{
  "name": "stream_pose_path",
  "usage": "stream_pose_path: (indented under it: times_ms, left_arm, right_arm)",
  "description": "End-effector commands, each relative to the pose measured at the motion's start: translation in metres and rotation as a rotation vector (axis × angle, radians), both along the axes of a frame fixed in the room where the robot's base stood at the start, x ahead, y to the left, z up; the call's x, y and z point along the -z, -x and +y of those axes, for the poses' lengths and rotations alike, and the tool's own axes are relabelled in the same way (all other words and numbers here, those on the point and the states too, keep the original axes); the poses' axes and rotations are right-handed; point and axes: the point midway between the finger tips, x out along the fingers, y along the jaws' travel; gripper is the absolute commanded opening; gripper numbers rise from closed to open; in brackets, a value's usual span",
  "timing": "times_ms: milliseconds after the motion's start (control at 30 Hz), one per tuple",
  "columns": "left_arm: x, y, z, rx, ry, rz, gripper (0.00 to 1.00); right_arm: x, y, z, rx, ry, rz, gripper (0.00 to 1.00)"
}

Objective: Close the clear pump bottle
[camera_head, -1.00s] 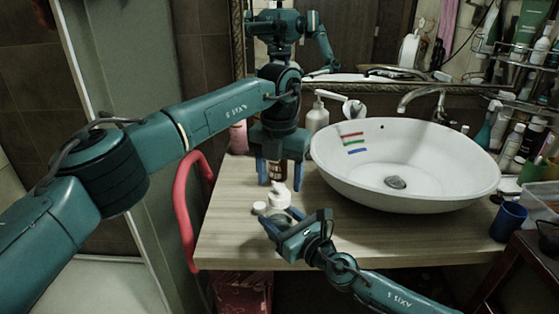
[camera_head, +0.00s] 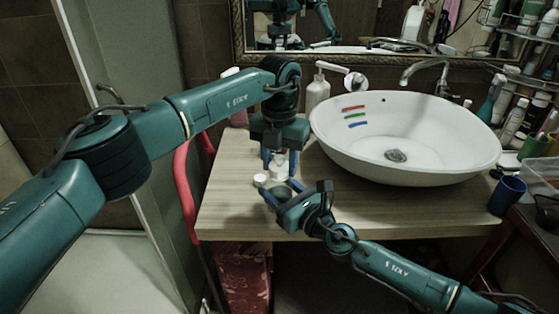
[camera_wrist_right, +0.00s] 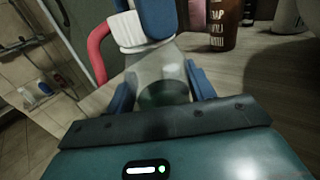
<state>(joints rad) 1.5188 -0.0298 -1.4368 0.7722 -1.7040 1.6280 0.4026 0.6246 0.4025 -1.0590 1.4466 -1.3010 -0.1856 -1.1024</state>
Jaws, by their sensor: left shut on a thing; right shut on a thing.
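The clear pump bottle (camera_wrist_right: 160,78) stands in my right gripper's hold, with dark contents low in it. My right gripper (camera_head: 281,192) is shut around its body, with blue fingers on both sides in the right wrist view (camera_wrist_right: 160,88). The white pump top (camera_head: 279,166) is at the bottle's mouth, also in the right wrist view (camera_wrist_right: 131,31). My left gripper (camera_head: 280,160) comes from above and is shut on the pump top. I cannot tell whether the top is fully seated. A small round white piece (camera_head: 260,180) shows just left of it.
A white basin (camera_head: 330,148) stands to the right on the wooden counter (camera_head: 235,205). A white pump dispenser (camera_head: 317,90) is behind. A brown bottle (camera_wrist_right: 223,22) stands beyond the clear one. A blue cup (camera_head: 507,195) is far right. A red rail (camera_head: 183,195) borders the left side.

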Motion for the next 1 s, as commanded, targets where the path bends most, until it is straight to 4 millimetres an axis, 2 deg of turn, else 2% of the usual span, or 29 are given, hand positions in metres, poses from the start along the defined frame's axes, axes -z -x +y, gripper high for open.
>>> stream_pose_path:
  times_ms: [33,200,400,433,733,1000]
  left_arm:
    - [-0.0001,0.0,0.0001,0.0,0.0,0.0,0.3]
    - [-0.0002,-0.0001,0.0001,0.0,0.0,0.0,0.16]
    - [-0.0002,-0.0001,0.0001,0.005,0.0,0.0,0.15]
    - [-0.0002,-0.0001,0.0001,0.005,0.0,0.0,0.44]
    - [-0.0002,-0.0001,0.0,0.005,0.0,0.0,0.68]
    - [-0.0027,-0.0002,-0.0001,0.005,0.0,-0.001,0.68]
  right_arm:
    - [0.0003,0.0001,-0.0001,0.0,0.001,0.001,0.0]
    - [0.0004,0.0001,-0.0001,0.0,0.001,0.001,0.0]
    - [0.0004,0.0001,-0.0001,0.0,0.001,0.001,0.0]
    - [0.0004,0.0001,-0.0001,0.0,0.001,0.001,0.0]
    - [0.0004,0.0001,-0.0001,0.0,0.001,0.001,0.0]
    - [0.0003,0.0001,-0.0001,0.0,0.001,0.001,0.0]
